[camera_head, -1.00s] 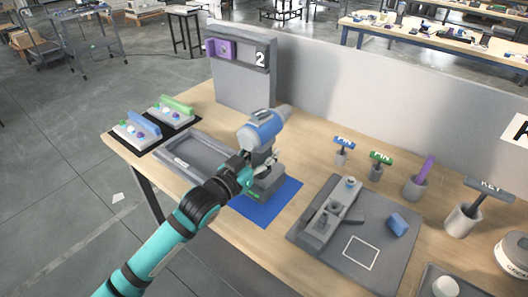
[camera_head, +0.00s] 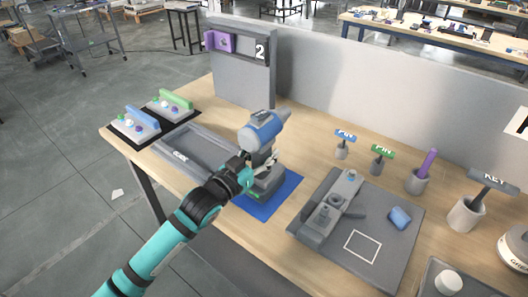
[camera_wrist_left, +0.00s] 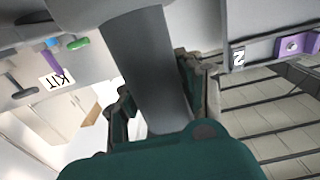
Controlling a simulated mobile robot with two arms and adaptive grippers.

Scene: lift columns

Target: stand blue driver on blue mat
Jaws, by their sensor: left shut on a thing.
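The blue driver (camera_head: 263,127) has a blue and grey body and a dark grey base. It is upright over the blue mat (camera_head: 285,198), its base covering part of the mat. I cannot tell whether the base touches the mat or is just above it. My left gripper (camera_head: 250,170) is shut on the driver's grip, from the front left. In the left wrist view the driver's grey grip (camera_wrist_left: 152,70) runs between the two fingers (camera_wrist_left: 155,100). My right gripper is not in view.
A grey tray (camera_head: 187,137) lies left of the mat. A grey fixture plate (camera_head: 330,243) with a blue block (camera_head: 400,217) lies to the right. A grey panel (camera_head: 240,85) marked 2 stands at the back left.

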